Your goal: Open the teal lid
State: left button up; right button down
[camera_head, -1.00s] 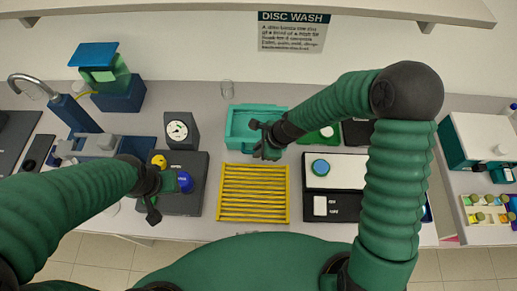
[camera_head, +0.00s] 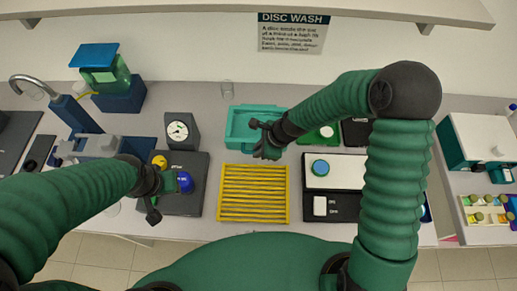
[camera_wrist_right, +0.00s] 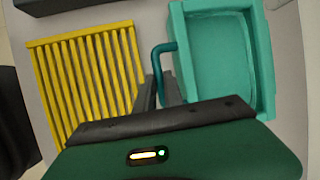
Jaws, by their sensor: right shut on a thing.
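The teal box (camera_head: 239,123) stands at the back middle of the bench. It also shows in the right wrist view (camera_wrist_right: 264,70), with a smooth teal panel inside its rim that I take for the lid (camera_wrist_right: 220,55). A dark teal bent handle (camera_wrist_right: 157,62) sticks out from the box's side. My right gripper (camera_head: 262,149) is at the front of the box; in the right wrist view its fingers (camera_wrist_right: 162,92) are shut on the handle, their tips partly hidden. My left gripper (camera_head: 160,196) hangs over the dark knob panel, away from the box; its jaw gap is unclear.
A yellow slatted rack (camera_head: 254,195) lies just in front of the box. A dark panel (camera_head: 195,168) with yellow and blue knobs and a dial gauge (camera_head: 179,131) are left. A black and white device (camera_head: 345,178) is right. A clear glass (camera_head: 227,89) stands behind.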

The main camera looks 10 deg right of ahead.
notch_tip(320, 180, up, 6)
jog(key=w+g+p, duration=0.1)
jog(key=g+p, duration=0.1)
jog(key=p, duration=0.6)
notch_tip(320, 180, up, 6)
jog(key=m+g+p, duration=0.1)
jog(key=g+p, duration=0.1)
jog(key=p, duration=0.2)
send_over(259, 138)
jog(key=shift+s+d+f+y, duration=0.1)
jog(key=shift+s+f+y, duration=0.1)
jog(key=shift+y, duration=0.2)
jog(key=c, duration=1.6)
grip_release()
jog(key=shift+c, duration=0.2)
jog(key=shift+o, duration=0.9)
jog(key=shift+w+f, duration=0.25)
jog(key=shift+w, duration=0.1)
jog(key=shift+s, duration=0.1)
